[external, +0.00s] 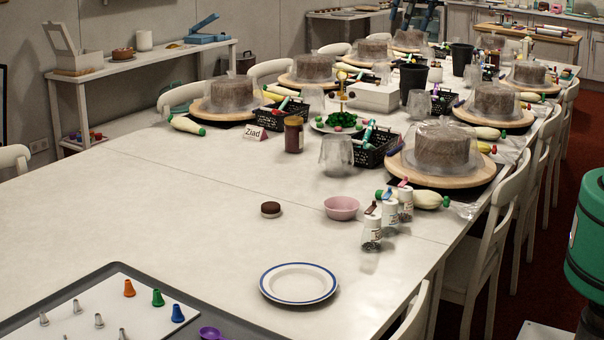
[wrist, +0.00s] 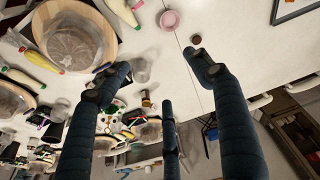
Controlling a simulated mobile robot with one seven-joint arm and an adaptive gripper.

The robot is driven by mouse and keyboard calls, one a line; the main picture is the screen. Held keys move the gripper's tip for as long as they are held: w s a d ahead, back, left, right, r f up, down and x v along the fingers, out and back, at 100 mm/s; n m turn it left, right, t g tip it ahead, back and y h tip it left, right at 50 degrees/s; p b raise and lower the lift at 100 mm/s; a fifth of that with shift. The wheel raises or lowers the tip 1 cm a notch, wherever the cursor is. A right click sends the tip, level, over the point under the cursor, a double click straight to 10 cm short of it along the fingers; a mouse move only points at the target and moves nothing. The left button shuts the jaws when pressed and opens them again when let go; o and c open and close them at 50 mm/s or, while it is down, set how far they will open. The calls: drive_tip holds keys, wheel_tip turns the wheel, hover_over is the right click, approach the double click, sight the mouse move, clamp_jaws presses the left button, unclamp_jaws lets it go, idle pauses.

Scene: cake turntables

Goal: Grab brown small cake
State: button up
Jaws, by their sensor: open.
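The small brown cake (external: 270,209) is round and dark, with a pale band around its side. It sits on the white table left of a pink bowl. In the wrist view the cake (wrist: 196,39) is a small dark disc near the top, just beyond the right fingertip in the picture. My gripper (wrist: 152,72) is open, its dark blue fingers spread wide, with nothing between them but table and items farther off. The cake is apart from the fingers. Dark blue finger-like parts at the top of the external view look like my gripper (external: 415,14).
The pink bowl (external: 341,208) and several shaker jars (external: 373,232) stand right of the cake. A blue-rimmed plate (external: 298,290) lies in front. Large covered cakes on wooden turntables (external: 433,178) fill the right and back. The table left of the cake is clear.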

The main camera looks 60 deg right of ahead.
drive_tip(key=w+a+f+n, duration=0.1)
drive_tip(key=w+a+f, duration=0.15)
drive_tip(key=w, duration=0.35)
drive_tip(key=w+a+f, duration=0.2)
drive_tip(key=w+f, duration=0.2)
drive_tip(key=w, duration=0.2)
drive_tip(key=n+g+p, duration=0.3)
drive_tip(key=n, duration=0.1)
hover_over(270, 204)
wheel_tip(270, 204, down, 32)
drive_tip(key=f, duration=0.1)
drive_tip(key=shift+s+a+r, duration=0.1)
drive_tip(key=shift+a+r, duration=0.05)
drive_tip(key=shift+r, duration=0.1)
drive_tip(key=shift+f+b, duration=0.55)
drive_tip(key=shift+f, duration=3.75)
